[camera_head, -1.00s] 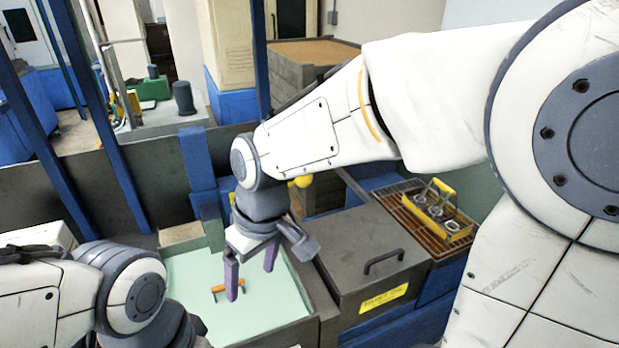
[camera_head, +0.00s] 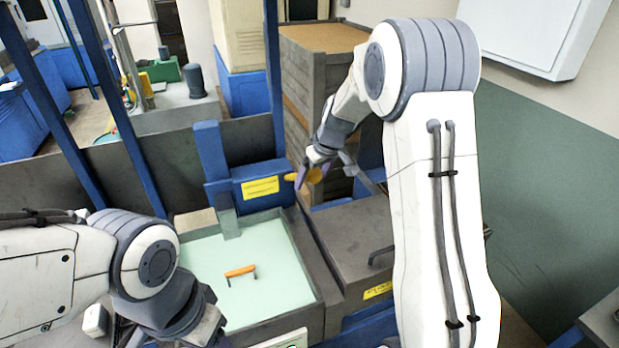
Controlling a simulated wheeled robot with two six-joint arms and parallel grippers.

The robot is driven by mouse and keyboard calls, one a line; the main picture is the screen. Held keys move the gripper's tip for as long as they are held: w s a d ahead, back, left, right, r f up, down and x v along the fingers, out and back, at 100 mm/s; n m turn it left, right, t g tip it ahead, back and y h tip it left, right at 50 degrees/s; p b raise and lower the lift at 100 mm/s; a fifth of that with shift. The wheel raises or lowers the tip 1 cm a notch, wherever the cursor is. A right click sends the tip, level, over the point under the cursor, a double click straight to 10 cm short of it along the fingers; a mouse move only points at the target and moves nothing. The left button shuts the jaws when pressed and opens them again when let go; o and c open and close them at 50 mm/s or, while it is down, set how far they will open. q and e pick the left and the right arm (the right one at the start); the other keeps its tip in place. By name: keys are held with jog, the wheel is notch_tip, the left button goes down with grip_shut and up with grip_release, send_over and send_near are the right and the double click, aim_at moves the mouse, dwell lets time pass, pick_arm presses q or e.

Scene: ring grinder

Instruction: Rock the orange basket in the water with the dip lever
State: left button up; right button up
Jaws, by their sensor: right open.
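The orange handle (camera_head: 240,271) of the basket sticks up out of the pale green water (camera_head: 215,262) in the tank; the rest of the basket is hidden below the surface. The dip lever's yellow knob (camera_head: 316,174) shows at the right of a blue box (camera_head: 258,187) at the tank's back edge. My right gripper (camera_head: 311,172) is open at the knob, with its dark purple fingers around or just beside it; I cannot tell whether they touch. My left gripper (camera_head: 205,328) is low at the front left of the tank, partly cut off by the frame, its jaws unclear.
A grey lidded box (camera_head: 350,235) with a handle stands right of the tank, partly behind my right arm. Blue posts (camera_head: 118,110) rise at the back left. A stack of grey crates (camera_head: 315,90) stands behind the lever. The space above the water is clear.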

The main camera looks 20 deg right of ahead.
pick_arm(q)
jog(key=shift+r+p, duration=0.3)
jog(key=shift+r, duration=0.2)
pick_arm(e)
jog(key=shift+x, duration=1.4)
